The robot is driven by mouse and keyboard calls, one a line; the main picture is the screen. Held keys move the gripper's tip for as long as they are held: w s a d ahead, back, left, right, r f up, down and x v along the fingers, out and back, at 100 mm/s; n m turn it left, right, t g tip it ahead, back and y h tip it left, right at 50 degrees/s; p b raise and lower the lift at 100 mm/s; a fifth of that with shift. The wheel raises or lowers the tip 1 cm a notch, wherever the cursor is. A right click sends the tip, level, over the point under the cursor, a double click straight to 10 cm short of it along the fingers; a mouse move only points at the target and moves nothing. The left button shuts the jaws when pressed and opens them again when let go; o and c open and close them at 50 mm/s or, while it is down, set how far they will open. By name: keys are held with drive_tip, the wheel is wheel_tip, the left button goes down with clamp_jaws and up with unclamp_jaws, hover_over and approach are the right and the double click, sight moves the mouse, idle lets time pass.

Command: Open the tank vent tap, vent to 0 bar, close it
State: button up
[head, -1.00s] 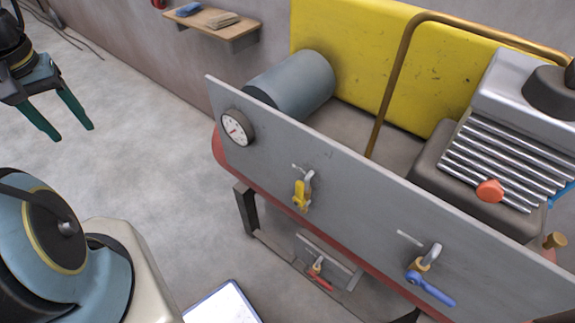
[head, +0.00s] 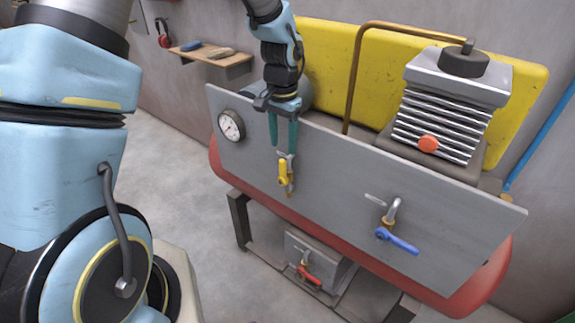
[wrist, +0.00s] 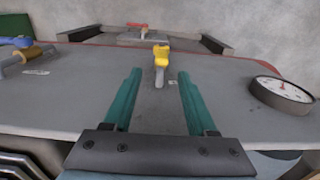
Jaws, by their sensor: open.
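Three taps show, and no readable label tells which is the vent tap. A yellow-handled tap (head: 283,172) is on the left part of the grey panel (head: 335,190), its handle pointing down. A blue-handled tap (head: 397,241) is further right, its handle slanting down to the right. A red-handled tap (head: 309,275) is low under the panel. A round white gauge (head: 231,126) is at the panel's upper left; its reading is too small to tell. My gripper (head: 283,146) is open and empty just above the yellow tap. In the wrist view the yellow handle (wrist: 160,56) lies between and beyond the fingertips.
A finned compressor block (head: 450,105) with an orange knob stands behind the panel at right. A brown pipe (head: 355,75) arches behind it, before a yellow guard (head: 325,50). A wooden shelf (head: 215,58) is on the wall. The floor left of the panel is clear.

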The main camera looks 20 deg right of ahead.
sight(282, 160)
wheel_tip(282, 160, down, 8)
drive_tip(key=shift+w+a+r+p, duration=0.1)
drive_tip(key=shift+r+p, duration=0.1)
drive_tip(key=shift+p, duration=0.55)
clamp_jaws()
idle(1.0)
